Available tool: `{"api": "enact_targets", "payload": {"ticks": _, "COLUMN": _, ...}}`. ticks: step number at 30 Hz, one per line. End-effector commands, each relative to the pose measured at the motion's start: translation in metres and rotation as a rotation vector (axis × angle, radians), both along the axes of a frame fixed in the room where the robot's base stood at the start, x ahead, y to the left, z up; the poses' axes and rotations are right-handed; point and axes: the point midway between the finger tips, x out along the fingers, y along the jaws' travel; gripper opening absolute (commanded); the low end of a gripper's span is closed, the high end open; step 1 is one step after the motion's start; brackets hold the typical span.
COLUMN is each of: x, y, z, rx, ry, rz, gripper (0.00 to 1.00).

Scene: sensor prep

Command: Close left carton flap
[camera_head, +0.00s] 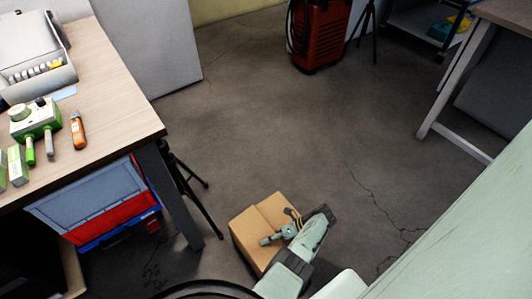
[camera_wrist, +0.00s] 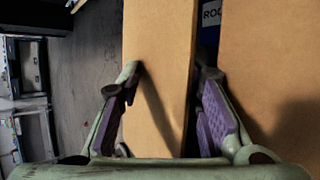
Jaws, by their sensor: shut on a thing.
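A brown cardboard carton (camera_head: 246,228) stands on the floor at the lower middle of the head view, with a seam between two top panels. My gripper (camera_head: 279,227) is over its right part. In the wrist view, my gripper's purple-padded fingers (camera_wrist: 168,85) stand on both sides of a cardboard flap (camera_wrist: 158,35), shut on it. The exact contact is hard to see. A second cardboard panel (camera_wrist: 270,70) is at the right. Through the narrow gap between them shows a dark blue item with white lettering (camera_wrist: 210,14).
A wooden-topped table (camera_head: 110,95) with tools is at the left, with a blue-and-red crate (camera_head: 95,205) below. A black tripod (camera_head: 182,180) stands between table and carton. A red machine (camera_head: 318,35) is at the back. The middle floor is clear.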

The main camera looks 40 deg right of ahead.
Motion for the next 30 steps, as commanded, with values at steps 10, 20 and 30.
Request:
{"api": "enact_targets", "payload": {"ticks": 10, "x": -0.012, "y": -0.052, "z": -0.003, "rx": -0.077, "ry": 0.006, "rz": -0.027, "gripper": 0.24}}
{"api": "enact_targets", "payload": {"ticks": 20, "x": -0.02, "y": -0.072, "z": -0.001, "rx": -0.074, "ry": 0.007, "rz": -0.026, "gripper": 0.24}}
{"api": "enact_targets", "payload": {"ticks": 30, "x": -0.029, "y": -0.089, "z": 0.001, "rx": -0.066, "ry": 0.01, "rz": -0.023, "gripper": 0.24}}
